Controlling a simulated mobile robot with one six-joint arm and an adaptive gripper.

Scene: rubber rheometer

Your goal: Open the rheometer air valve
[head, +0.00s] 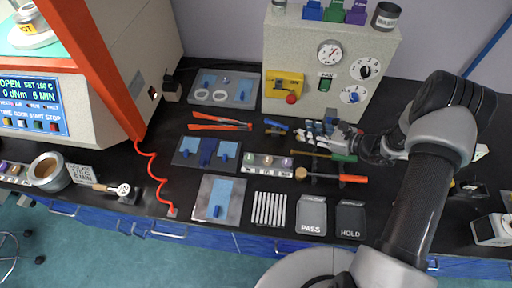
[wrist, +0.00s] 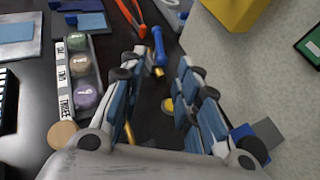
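A small valve with a blue lever and brass fitting (head: 275,124) lies low on the black bench, just in front of the grey instrument box. The blue lever (wrist: 158,44) also shows in the wrist view, upright in the picture, with brass at its near end. My gripper (head: 303,131) is low over the bench, just right of the valve. In the wrist view my gripper (wrist: 164,66) has its two blue-padded fingers apart with nothing held between them. The blue lever is just beyond the fingertips, near the gap's middle. I cannot tell whether anything touches.
The grey instrument box (head: 388,97) stands close behind my gripper. A tray of small coloured pots (head: 268,163) and tools with green (head: 343,157) and orange (head: 353,179) handles lie in front. Red-handled tongs (head: 220,122) lie to the left. The rheometer (head: 95,95) stands far left.

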